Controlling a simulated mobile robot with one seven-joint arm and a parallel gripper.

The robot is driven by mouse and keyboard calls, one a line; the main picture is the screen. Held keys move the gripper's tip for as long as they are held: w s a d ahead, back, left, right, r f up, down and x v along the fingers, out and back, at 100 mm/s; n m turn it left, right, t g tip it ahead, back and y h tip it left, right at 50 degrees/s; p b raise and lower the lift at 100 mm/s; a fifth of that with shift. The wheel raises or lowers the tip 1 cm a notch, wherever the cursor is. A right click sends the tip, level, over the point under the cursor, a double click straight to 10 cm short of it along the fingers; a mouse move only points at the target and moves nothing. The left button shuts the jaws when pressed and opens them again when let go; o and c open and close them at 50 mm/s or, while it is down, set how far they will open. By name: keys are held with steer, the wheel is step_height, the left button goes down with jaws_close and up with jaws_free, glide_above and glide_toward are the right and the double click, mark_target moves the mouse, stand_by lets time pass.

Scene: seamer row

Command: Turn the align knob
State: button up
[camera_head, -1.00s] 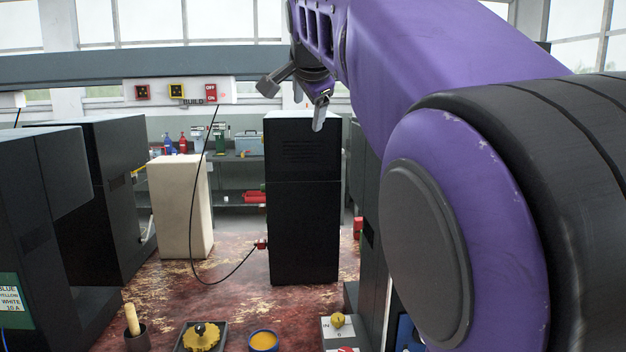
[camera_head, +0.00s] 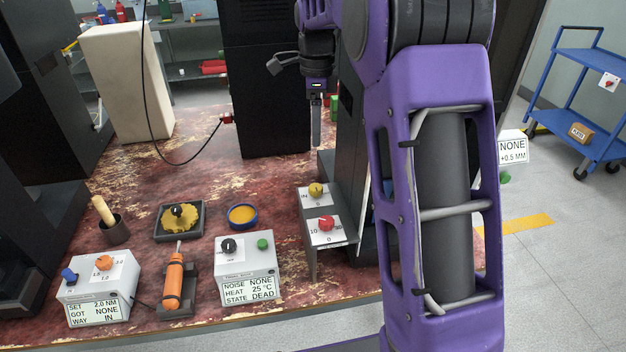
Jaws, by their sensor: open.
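Two knobs sit on white plates on a grey stand right of the table's middle: a yellow knob (camera_head: 316,190) marked "IN" and "0", and below it a red knob (camera_head: 326,223) marked "10", "30" and "0". No "align" label is readable, so I cannot tell which knob is the align knob. A white sign (camera_head: 512,147) at the right reads "NONE +0.5 MM". My gripper (camera_head: 316,122) points down behind and above the knobs, apart from them. It is open and empty, seen nearly edge-on. My arm hides what lies right of the stand.
A black cabinet (camera_head: 268,90) stands behind. A blue cart (camera_head: 580,100) is at the right.

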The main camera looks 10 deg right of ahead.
mark_target(316, 187)
step_height(316, 187, down, 16)
steer(key=shift+f+b, duration=0.1)
steer(key=shift+b, duration=0.7)
jaws_close()
